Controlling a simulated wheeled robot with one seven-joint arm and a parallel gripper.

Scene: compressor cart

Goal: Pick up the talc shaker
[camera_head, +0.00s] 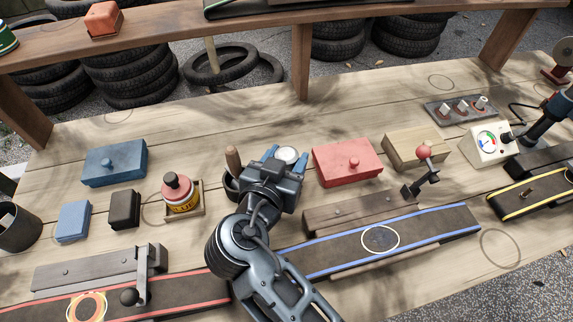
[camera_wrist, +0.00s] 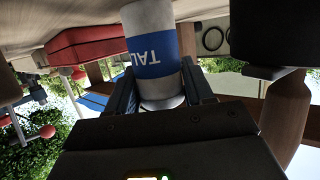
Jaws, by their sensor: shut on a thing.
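The talc shaker (camera_wrist: 150,48) is a white cylinder with a blue band lettered "TAL" in the wrist view. In the head view only its pale round top (camera_head: 287,154) shows, between the blue fingers. My gripper (camera_head: 286,160) is shut on it, with one finger on each side, as the wrist view (camera_wrist: 161,92) also shows. The wrist picture looks upside down, with the bench at the top. The shaker's base is cut off there and hidden by my gripper in the head view, so I cannot tell whether it touches the bench.
A brown-handled dark pot (camera_head: 232,165) stands close left of my gripper. A red box (camera_head: 347,164) is to its right. A glue tin (camera_head: 180,195) sits in a small wooden tray farther left. A blue-edged belt (camera_head: 345,252) runs in front, and a shelf post (camera_head: 301,60) rises behind.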

